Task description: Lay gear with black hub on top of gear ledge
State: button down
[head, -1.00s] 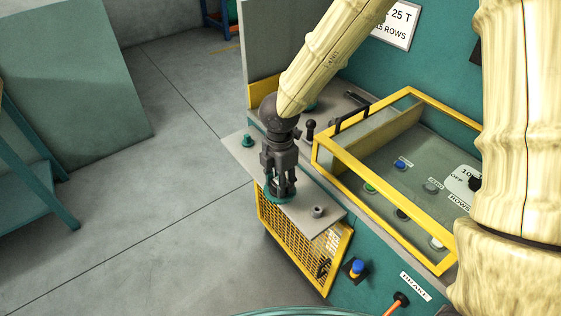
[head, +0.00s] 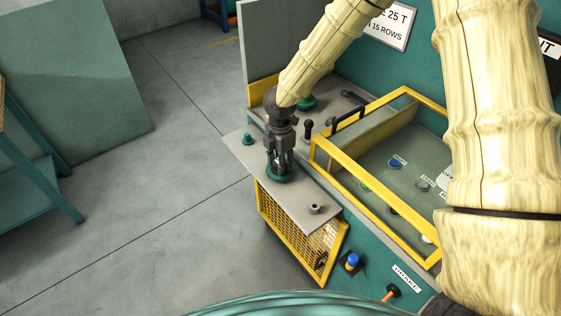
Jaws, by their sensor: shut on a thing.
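My gripper (head: 279,172), pointing down, is shut on a teal gear (head: 271,178). The gear shows as a flat ring around the fingertips; its hub is hidden by the fingers, so I cannot tell its colour. The gear ledge (head: 300,196) is a flat grey plate jutting from the machine's side above a yellow mesh guard. The gear is over the middle of the ledge in the picture. I cannot tell whether it touches the plate. A small teal peg-like piece (head: 248,139) stands at the ledge's far left end and a grey round stud (head: 315,208) at its near end.
A yellow-framed control box (head: 370,160) with buttons stands right of the ledge. A black knobbed lever (head: 308,128) rises close to my gripper. Another green round piece (head: 306,102) sits behind my wrist. The floor left of the ledge is clear.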

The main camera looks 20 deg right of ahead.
jog(key=shift+f, duration=0.65)
jog(key=shift+f, duration=0.1)
jog(key=c, duration=1)
grip_release()
notch_tip(320, 180, up, 12)
jog(key=b, duration=0.3)
